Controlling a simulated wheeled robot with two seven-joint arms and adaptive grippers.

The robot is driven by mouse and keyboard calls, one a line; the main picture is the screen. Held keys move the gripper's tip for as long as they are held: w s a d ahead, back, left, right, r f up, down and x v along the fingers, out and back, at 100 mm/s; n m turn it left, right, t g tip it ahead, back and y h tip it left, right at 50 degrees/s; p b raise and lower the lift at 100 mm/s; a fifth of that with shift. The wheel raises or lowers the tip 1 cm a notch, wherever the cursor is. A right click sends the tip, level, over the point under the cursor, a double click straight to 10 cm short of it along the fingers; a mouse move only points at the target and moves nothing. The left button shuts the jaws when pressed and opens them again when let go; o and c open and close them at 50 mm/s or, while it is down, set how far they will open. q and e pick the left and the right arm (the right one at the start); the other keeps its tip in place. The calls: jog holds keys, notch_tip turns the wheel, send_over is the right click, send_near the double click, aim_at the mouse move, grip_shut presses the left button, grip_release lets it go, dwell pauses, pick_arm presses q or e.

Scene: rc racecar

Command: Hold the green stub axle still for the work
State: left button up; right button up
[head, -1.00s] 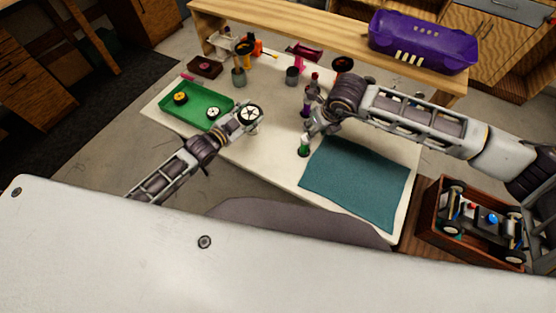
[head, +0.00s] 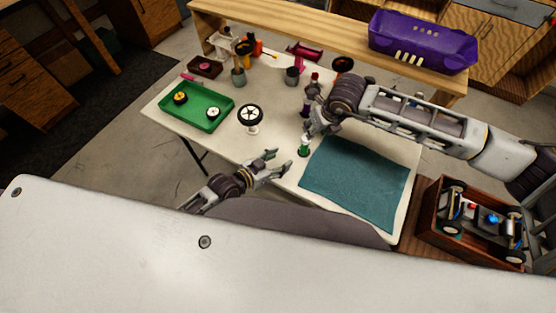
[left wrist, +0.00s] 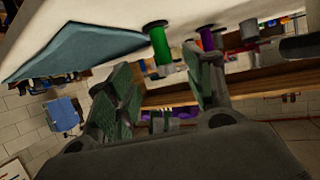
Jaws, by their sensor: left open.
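The green stub axle (head: 304,149) stands upright on the white table by the teal mat's upper left corner. It also shows in the left wrist view (left wrist: 161,49), just beyond the fingers and apart from them. My left gripper (head: 279,163) is open and empty, to the lower left of the green axle in the head view. My right gripper (head: 311,115) is just above the green axle in the picture, beside a purple axle (head: 305,111). Its fingers are too small and overlapped to read. A black-tyred wheel (head: 250,115) sits on a white stub to the left.
A green tray (head: 221,121) with small wheels lies at the table's left. The teal mat (head: 352,192) is bare. A purple car body (head: 424,44) rests on the wooden shelf (head: 290,33). A wooden crate (head: 430,224) with a car chassis stands at the right.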

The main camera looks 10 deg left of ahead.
aim_at(302, 148)
pick_arm(q)
jog(key=shift+w+d, duration=0.1)
jog(key=shift+w, duration=0.05)
jog(key=shift+x, duration=6.75)
